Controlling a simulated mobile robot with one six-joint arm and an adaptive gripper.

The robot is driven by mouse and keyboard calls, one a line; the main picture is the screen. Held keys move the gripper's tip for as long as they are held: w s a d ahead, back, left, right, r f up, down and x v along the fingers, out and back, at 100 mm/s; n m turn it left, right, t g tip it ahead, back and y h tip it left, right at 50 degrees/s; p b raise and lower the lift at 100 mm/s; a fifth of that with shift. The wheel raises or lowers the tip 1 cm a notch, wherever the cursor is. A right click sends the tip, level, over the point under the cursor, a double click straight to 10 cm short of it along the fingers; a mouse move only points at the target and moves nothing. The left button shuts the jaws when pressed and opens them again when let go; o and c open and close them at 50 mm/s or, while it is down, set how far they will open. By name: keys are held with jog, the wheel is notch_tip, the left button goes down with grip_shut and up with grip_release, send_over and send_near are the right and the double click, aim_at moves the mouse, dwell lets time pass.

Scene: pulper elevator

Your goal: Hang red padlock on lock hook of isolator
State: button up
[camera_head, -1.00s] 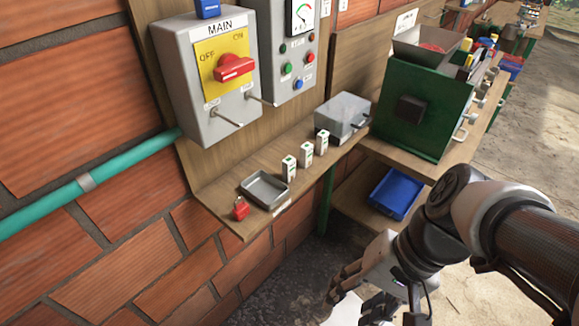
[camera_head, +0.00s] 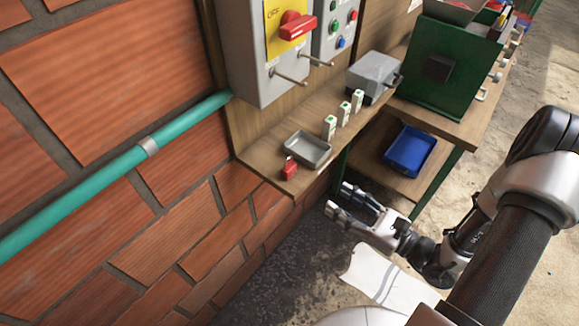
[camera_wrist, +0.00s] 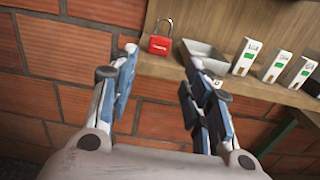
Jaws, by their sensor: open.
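The red padlock (camera_head: 290,169) stands at the front left end of the wooden shelf, beside a grey tray. In the wrist view the padlock (camera_wrist: 160,40) shows its shackle upward, just beyond and between my open fingers. The isolator (camera_head: 258,50) is a grey box on the wall board with a yellow plate and a red rotary handle (camera_head: 297,27). Two metal rods stick out near its lower front; the left one (camera_head: 290,77) is on the isolator. My gripper (camera_head: 340,198) is open and empty, in front of and below the shelf edge, apart from the padlock.
The grey tray (camera_head: 318,150) and several small white boxes (camera_head: 344,114) stand on the shelf. A teal pipe (camera_head: 100,180) runs along the brick wall. A blue bin (camera_head: 408,150) sits lower.

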jog(key=b, duration=0.2)
send_near(289, 166)
jog(key=x, duration=0.4)
jog(key=shift+s+a+f, duration=0.15)
jog(key=shift+f, duration=0.1)
jog(key=shift+r+b+x, duration=0.2)
jog(key=shift+x, duration=0.8)
jog(key=shift+r+b+x, duration=0.15)
jog(key=shift+x, duration=0.85)
jog(key=shift+r+b+x, duration=0.2)
jog(key=shift+x, duration=0.8)
jog(key=c, duration=0.9)
